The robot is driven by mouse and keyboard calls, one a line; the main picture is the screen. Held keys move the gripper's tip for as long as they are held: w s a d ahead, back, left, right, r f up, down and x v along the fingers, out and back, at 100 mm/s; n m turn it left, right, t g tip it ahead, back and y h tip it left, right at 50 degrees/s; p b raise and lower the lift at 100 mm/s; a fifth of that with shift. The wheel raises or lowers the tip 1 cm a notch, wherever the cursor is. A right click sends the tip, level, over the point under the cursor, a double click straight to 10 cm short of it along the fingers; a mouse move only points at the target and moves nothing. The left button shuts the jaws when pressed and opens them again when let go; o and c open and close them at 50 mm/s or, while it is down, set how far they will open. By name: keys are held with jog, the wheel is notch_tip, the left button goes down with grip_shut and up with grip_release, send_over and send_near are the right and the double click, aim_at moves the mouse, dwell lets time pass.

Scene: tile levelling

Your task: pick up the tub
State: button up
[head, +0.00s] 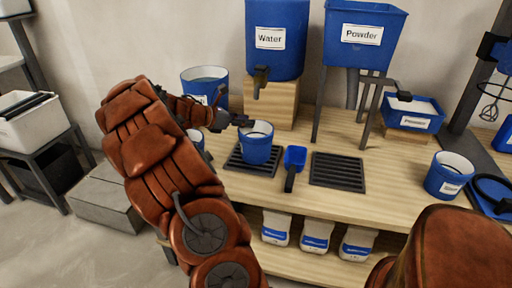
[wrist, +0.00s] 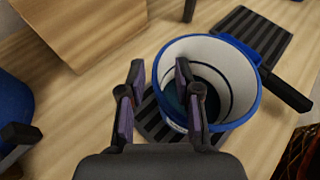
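A blue tub with a white inside (head: 257,148) stands upright on a black slatted grate (head: 236,166) below the tap of the water container. In the wrist view the tub (wrist: 228,62) is seen from above, with something dark or bluish inside that I cannot make out. My gripper (head: 244,122) is at the tub's left rim. In the wrist view my gripper (wrist: 160,68) is open, with one finger outside the tub's left wall and the other over its opening. I cannot tell whether either finger touches the wall.
A blue scoop (head: 294,160) lies just right of the tub, beside a second grate (head: 338,170). The water container (head: 276,58) stands on a wooden block behind. Another blue tub (head: 447,178) stands at right. A larger blue bucket (head: 205,78) stands behind my gripper.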

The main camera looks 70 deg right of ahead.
grip_shut()
dwell(0.7)
